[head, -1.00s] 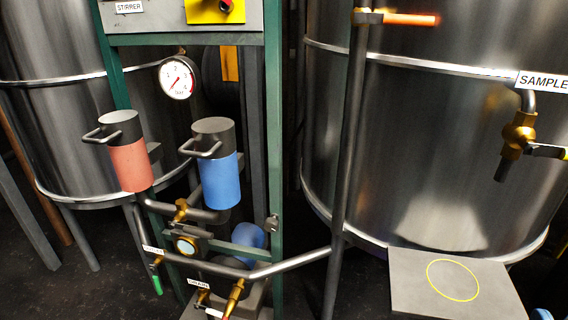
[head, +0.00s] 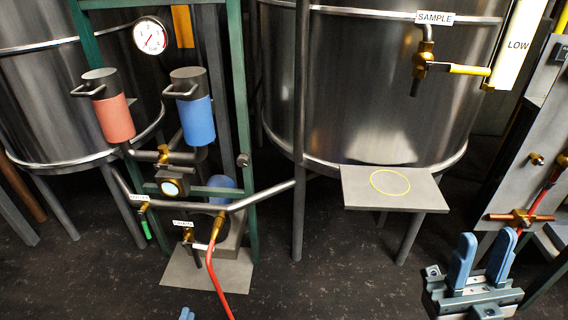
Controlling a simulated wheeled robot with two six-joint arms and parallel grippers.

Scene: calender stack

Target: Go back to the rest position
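My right gripper (head: 482,258) is at the lower right of the head view, its two blue fingers pointing up with a gap between them. Nothing shows between the fingers. Only small blue fingertips of my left gripper (head: 187,314) show at the bottom edge. The rest of it is out of frame, so its opening is unclear.
A red hose (head: 212,275) runs from the drain valve to the bottom edge. A grey shelf with a yellow ring (head: 357,198) stands below the sample valve (head: 420,63). A green frame (head: 238,90) carries red (head: 114,119) and blue (head: 196,121) canisters. Dark floor (head: 320,280) lies between.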

